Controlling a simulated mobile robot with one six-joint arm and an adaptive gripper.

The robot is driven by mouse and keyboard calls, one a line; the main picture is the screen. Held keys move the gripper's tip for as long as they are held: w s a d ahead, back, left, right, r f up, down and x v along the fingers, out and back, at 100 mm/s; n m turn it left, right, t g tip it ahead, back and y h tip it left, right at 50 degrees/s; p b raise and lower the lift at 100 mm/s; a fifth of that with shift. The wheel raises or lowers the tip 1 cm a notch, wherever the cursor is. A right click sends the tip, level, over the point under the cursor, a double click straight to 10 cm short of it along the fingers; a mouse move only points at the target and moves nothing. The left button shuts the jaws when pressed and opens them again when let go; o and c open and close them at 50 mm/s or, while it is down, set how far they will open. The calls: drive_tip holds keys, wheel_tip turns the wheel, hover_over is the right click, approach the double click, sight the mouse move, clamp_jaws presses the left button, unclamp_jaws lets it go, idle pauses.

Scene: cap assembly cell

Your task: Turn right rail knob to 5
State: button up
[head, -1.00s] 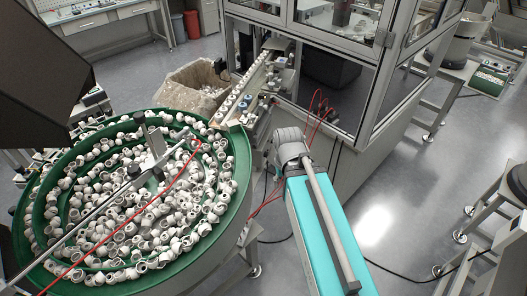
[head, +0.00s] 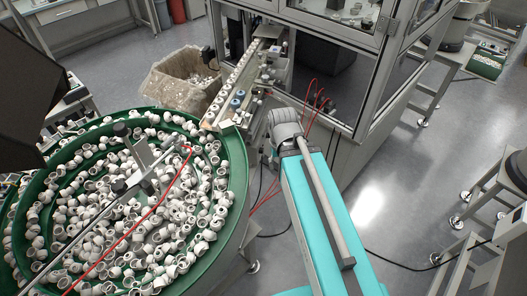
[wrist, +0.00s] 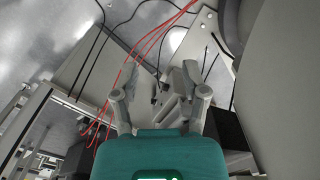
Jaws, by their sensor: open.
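The feed rail (head: 222,92) runs from the green bowl toward the glazed machine cabinet, with a row of white caps along it. Small blue knobs (head: 237,101) sit on the rail's right side; their dial marks are too small to read. My turquoise arm reaches up beside the rail's near end, and its grey wrist hides my gripper in the head view. In the wrist view my gripper (wrist: 161,72) is open, its two fingers apart with nothing held between them. I cannot make out a rail knob in the wrist view.
The green bowl feeder (head: 240,160), full of white fittings, fills the left. A cardboard box (head: 172,84) stands behind it. The cabinet (head: 349,130) stands beyond my arm. Red cables (head: 311,97) hang near my wrist. Open grey floor (head: 410,200) lies to the right.

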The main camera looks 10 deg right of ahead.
drive_tip(key=shift+o, duration=0.9)
drive_tip(key=shift+f, duration=0.1)
drive_tip(key=n+t+y+b, duration=0.9)
drive_tip(key=y+b, duration=0.7)
drive_tip(key=b, duration=2.9)
approach(261, 151)
drive_tip(key=s+d+n+g, duration=0.1)
drive_tip(key=d, duration=0.3)
drive_tip(key=shift+d+f, duration=0.35)
drive_tip(key=shift+d, duration=0.5)
drive_tip(key=shift+a+n, duration=0.15)
drive_tip(key=shift+n, duration=0.15)
drive_tip(key=x, duration=1.3)
drive_tip(key=shift+a, duration=0.3)
